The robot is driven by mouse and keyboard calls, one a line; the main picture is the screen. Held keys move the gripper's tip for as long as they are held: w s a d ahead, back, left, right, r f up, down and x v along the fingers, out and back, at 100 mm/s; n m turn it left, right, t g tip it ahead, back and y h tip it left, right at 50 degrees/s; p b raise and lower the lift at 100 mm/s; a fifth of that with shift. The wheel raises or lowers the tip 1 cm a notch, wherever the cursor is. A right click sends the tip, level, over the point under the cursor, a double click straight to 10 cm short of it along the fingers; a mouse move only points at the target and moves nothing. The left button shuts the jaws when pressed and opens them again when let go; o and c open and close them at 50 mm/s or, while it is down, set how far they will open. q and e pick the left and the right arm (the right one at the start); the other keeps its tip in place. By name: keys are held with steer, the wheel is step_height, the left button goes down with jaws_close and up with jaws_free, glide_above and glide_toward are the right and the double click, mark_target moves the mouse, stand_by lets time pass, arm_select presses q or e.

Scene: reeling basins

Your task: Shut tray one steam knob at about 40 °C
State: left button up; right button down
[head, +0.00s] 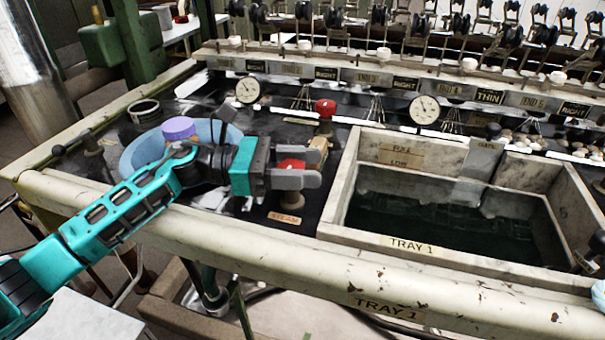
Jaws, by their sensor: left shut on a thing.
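The tray one steam knob is a red knob (291,165) on a pale stem, just behind a small tan STEAM plate (285,218). My left gripper (306,169) reaches in from the left and is shut on this knob, with its fingers hiding part of it. Tray 1 (410,244) is a pale stone basin of dark water to the right of the knob. A round white dial (424,109) stands behind the tray, and another dial (247,90) stands behind and left of the knob. Their readings are too small to tell. My right gripper is not in view.
A second red knob (325,108) stands behind the gripper. A light blue bowl (143,152) and a purple-topped thing (178,128) sit behind my left arm. A cream rail (260,243) runs along the front. Reeling parts line the back.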

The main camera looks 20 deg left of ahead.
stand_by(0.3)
arm_select(q)
steer(key=o, duration=1)
steer(key=shift+c, duration=0.2)
steer(key=shift+a, duration=0.1)
steer(key=b+v, duration=0.1)
steer(key=v, duration=1.1)
steer(key=shift+s+a, duration=0.1)
steer(key=shift+a, duration=0.3)
